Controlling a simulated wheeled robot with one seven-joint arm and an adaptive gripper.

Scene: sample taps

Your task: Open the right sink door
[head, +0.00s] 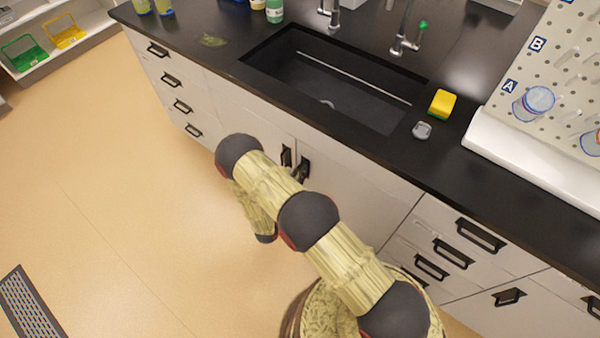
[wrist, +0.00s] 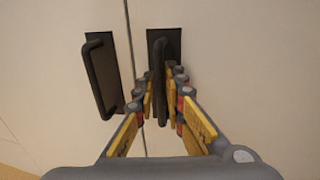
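The right sink door (head: 352,197) is a pale cabinet panel below the sink, and it looks closed. Its black vertical bar handle (wrist: 160,75) stands near the seam with the left door. My gripper (wrist: 160,88) is at this handle, one yellow-padded finger on each side of the bar, and the fingers look closed in on it. The lower part of the handle is between the fingers. In the head view my arm partly covers the left door and the gripper is small beside the handles. The left door's handle (wrist: 101,75) is just left of my fingers, apart from them.
The black counter with the sink (head: 330,85) overhangs the doors. Drawers with black handles flank the doors on the left (head: 170,80) and right (head: 450,255). A yellow sponge (head: 443,102) lies on the counter. The floor (head: 120,180) in front and left is clear.

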